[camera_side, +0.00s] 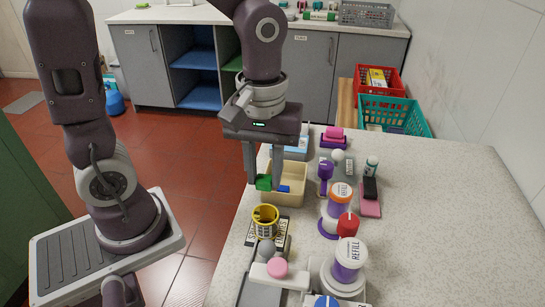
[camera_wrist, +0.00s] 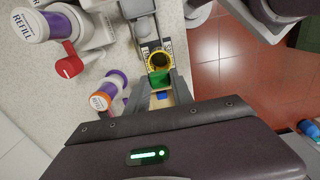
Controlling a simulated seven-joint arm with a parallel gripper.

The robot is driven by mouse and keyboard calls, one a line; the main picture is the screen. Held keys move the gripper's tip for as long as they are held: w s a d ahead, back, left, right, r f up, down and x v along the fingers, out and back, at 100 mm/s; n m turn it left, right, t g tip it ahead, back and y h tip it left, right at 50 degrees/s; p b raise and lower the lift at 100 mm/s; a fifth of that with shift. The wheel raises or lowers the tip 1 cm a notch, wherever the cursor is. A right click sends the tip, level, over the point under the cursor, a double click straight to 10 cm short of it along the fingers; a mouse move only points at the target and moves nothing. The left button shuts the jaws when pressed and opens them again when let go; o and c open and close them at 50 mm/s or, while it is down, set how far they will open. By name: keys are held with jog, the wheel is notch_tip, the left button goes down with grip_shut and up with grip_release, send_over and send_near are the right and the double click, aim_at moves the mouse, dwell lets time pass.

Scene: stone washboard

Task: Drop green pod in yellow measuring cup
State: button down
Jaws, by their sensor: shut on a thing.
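The green pod (camera_side: 263,182) is held between the fingertips of my gripper (camera_side: 265,181), in the air by the near left edge of a beige bin (camera_side: 288,199). In the wrist view the green pod (camera_wrist: 158,78) sits between the fingers of my gripper (camera_wrist: 160,83). The yellow measuring cup (camera_side: 265,223) stands upright on a labelled dark base, nearer the side camera than the pod. In the wrist view the cup (camera_wrist: 158,65) shows its dark opening just beyond the pod, which slightly overlaps its near rim.
A blue block (camera_side: 284,189) lies in the beige bin. Orange-lidded purple container (camera_side: 339,200), red piece (camera_side: 348,225) and REFILL container (camera_side: 349,260) stand right of the cup. A pink-topped piece (camera_side: 277,267) is in front. The right side of the worktop (camera_side: 450,220) is clear.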

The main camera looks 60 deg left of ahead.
jog(key=shift+f, duration=3.5)
jog(key=c, duration=1)
grip_release()
jog(key=shift+c, duration=0.2)
notch_tip(320, 180, up, 6)
jog(key=shift+r, duration=0.25)
jog(key=shift+a+r, duration=0.1)
jog(key=shift+r, duration=0.3)
jog(key=s+a+r+m+t, duration=0.4)
jog(key=s+r+m+t, duration=0.1)
jog(key=s+r+m, duration=0.3)
jog(key=shift+s+a+r+m+t, duration=0.15)
jog(key=shift+a+m+t, duration=0.2)
jog(key=shift+m, duration=0.15)
